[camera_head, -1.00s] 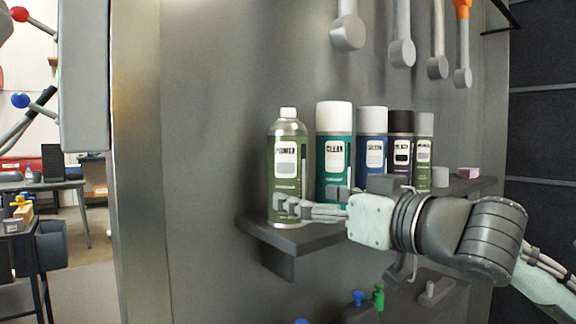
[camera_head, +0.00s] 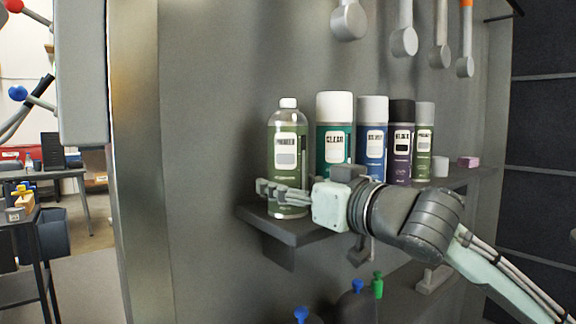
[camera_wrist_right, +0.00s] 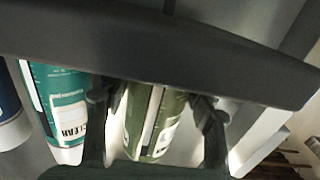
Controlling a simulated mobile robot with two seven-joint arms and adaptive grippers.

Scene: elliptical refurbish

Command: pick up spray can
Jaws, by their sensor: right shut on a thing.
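Several spray cans stand in a row on a dark wall shelf (camera_head: 290,232). The leftmost is a green can with a white cap (camera_head: 288,150), and it looks upright on the shelf. My right gripper (camera_head: 281,193) reaches in from the right with its fingers around this can's lower part. In the right wrist view the green can (camera_wrist_right: 152,118) is between the two fingers of my right gripper (camera_wrist_right: 153,108), which is shut on it. A teal can labelled CLEAR (camera_head: 335,135) stands just right of it and also shows in the wrist view (camera_wrist_right: 62,105). My left gripper is not in view.
A blue can (camera_head: 372,140), a dark purple can (camera_head: 401,145) and a green can (camera_head: 424,140) continue the row. A small pink block (camera_head: 468,161) lies farther right. Grey hanging tools (camera_head: 404,40) are above. Blue and green knobs (camera_head: 377,286) are below.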

